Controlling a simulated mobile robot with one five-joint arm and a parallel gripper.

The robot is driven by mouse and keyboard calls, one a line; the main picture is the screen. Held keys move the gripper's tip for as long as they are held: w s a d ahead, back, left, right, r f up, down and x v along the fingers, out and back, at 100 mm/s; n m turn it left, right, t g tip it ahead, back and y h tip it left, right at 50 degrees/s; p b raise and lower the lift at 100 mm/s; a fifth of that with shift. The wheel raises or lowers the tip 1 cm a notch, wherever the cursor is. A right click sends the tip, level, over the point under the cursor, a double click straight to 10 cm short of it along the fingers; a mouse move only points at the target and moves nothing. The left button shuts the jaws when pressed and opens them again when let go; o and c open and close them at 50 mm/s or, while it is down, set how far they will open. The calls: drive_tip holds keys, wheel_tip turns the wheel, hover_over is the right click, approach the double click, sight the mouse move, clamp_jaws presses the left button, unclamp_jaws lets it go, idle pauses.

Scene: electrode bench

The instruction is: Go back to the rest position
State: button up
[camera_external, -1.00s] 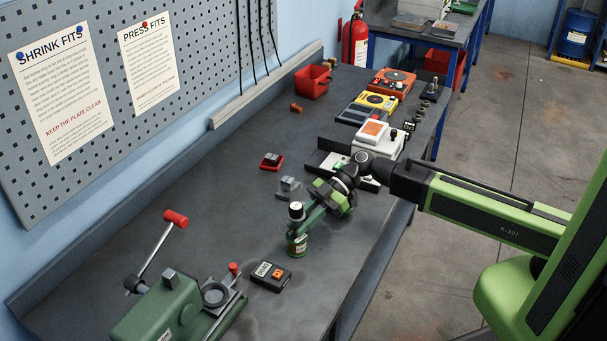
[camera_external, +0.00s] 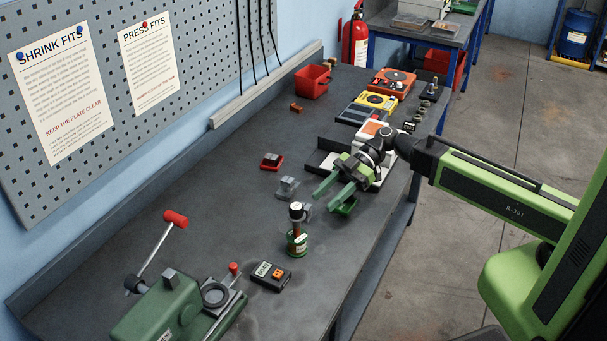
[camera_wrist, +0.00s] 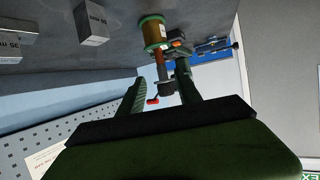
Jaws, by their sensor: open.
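My gripper (camera_external: 326,202) is open and empty above the bench, to the right of and behind a small green tin (camera_external: 297,244). Its two green fingers are apart and point toward the lower left. The tin stands upright with a cream label, a brown stem and a black top (camera_external: 296,211) rising from it. In the wrist view my gripper (camera_wrist: 160,74) has its fingers spread, and the tin (camera_wrist: 153,32) appears upside down beyond them. The stem and dark top show between the fingers in that picture; the fingers look clear of them.
A black box with an orange button (camera_external: 271,276) lies in front of the tin. A green press (camera_external: 160,312) stands at the near left. A white device (camera_external: 371,135) is behind my gripper.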

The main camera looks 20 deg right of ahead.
drive_tip(key=shift+v, duration=0.9)
drive_tip(key=shift+w, duration=0.1)
